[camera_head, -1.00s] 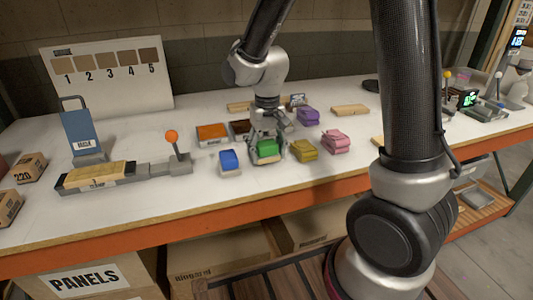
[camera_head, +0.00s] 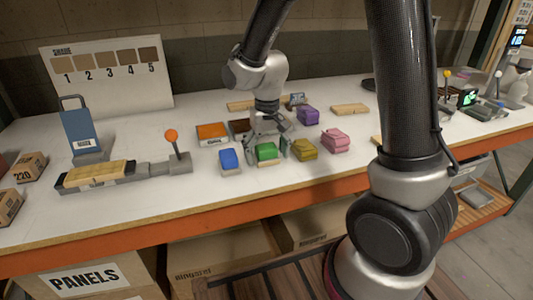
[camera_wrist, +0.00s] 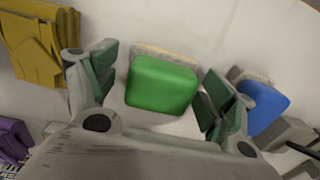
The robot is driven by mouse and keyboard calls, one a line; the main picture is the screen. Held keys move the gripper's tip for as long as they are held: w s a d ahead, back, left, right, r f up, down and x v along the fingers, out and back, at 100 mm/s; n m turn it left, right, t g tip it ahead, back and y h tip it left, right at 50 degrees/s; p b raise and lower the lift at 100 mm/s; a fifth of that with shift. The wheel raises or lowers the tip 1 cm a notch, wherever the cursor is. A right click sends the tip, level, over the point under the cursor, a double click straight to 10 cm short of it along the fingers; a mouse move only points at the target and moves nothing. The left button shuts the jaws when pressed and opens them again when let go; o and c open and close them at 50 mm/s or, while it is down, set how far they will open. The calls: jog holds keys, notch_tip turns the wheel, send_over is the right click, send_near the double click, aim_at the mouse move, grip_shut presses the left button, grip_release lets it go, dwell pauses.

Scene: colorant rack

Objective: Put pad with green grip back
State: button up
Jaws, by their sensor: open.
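The pad with the green grip (camera_head: 267,152) stands on the white workbench between the blue-grip pad (camera_head: 230,160) and the yellow pad (camera_head: 303,149). In the wrist view its green grip (camera_wrist: 163,84) shows with a pale base edge beyond it. My gripper (camera_head: 266,146) is open right at the green pad. In the wrist view my gripper's two fingers (camera_wrist: 158,90) are on either side of the green grip, with a gap at each side. The blue grip (camera_wrist: 263,105) is close outside one finger, and the yellow pad (camera_wrist: 38,45) is outside the other.
An orange pad (camera_head: 212,133) lies behind the blue one. A purple pad (camera_head: 308,115) and a pink pad (camera_head: 335,141) stand to the right. A clamp fixture with a wooden panel (camera_head: 98,175) is at the left. The bench front is clear.

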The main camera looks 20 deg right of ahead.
aim_at(268, 146)
notch_tip(268, 146, up, 12)
jog(key=shift+f, duration=0.15)
jog(key=s+d+r+t, duration=0.2)
jog(key=s+d+r, duration=0.1)
jog(key=s+d, duration=0.4)
jog(key=s+d+r+t, duration=0.2)
jog(key=s+d+r, duration=0.2)
jog(key=s+d, duration=0.4)
jog(key=s, duration=0.4)
dwell(0.4)
